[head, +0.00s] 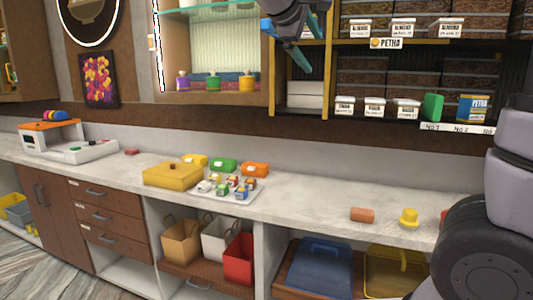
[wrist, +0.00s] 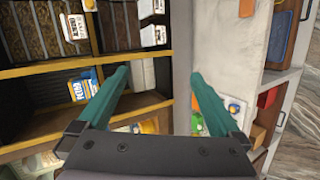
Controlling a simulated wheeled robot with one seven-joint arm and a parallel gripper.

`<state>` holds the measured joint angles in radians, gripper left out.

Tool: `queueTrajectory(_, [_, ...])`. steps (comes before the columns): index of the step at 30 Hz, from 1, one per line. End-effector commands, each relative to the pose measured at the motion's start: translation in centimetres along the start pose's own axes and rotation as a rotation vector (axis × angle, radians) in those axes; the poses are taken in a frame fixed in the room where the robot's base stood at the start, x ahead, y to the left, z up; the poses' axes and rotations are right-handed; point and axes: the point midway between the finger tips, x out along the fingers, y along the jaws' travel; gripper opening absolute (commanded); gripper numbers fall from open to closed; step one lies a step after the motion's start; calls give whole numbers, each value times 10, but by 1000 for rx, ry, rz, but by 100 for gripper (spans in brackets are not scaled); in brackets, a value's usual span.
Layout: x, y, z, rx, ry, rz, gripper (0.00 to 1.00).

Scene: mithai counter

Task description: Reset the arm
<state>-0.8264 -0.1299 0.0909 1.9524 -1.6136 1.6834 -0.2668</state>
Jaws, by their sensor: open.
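My gripper (head: 288,45) hangs at the top of the head view, in front of the wall shelves and above the counter. In the wrist view its two teal fingers (wrist: 160,75) are spread wide apart. Nothing is held between them. My arm links fill the right edge of the head view.
The counter (head: 310,200) carries a yellow box (head: 172,175), a white tray (head: 240,194) of small packs, an orange cylinder (head: 362,215) and a yellow piece (head: 409,218). Shelves with labelled boxes (head: 397,28) stand close behind my gripper. The counter's middle right is mostly clear.

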Motion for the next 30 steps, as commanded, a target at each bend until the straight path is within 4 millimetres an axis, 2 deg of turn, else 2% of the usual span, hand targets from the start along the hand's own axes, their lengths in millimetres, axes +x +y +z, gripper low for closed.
queueTrajectory(1, [17, -4, 29, 50, -39, -74, 100])
queueTrajectory(3, [36, -19, 68, 140, -85, -199, 100])
queueTrajectory(6, [51, -48, 118, 311, -134, -380, 100])
queueTrajectory(9, [54, -77, 156, 523, -162, -541, 100])
queueTrajectory(12, [49, -102, 181, 768, -170, -674, 100])
queueTrajectory(16, [42, -121, 196, 1088, -153, -786, 100])
queueTrajectory(21, [37, -128, 202, 1378, -116, -846, 100])
queueTrajectory(25, [36, -128, 203, 1468, -102, -859, 100])
queueTrajectory(30, [36, -128, 202, 1477, -100, -862, 100])
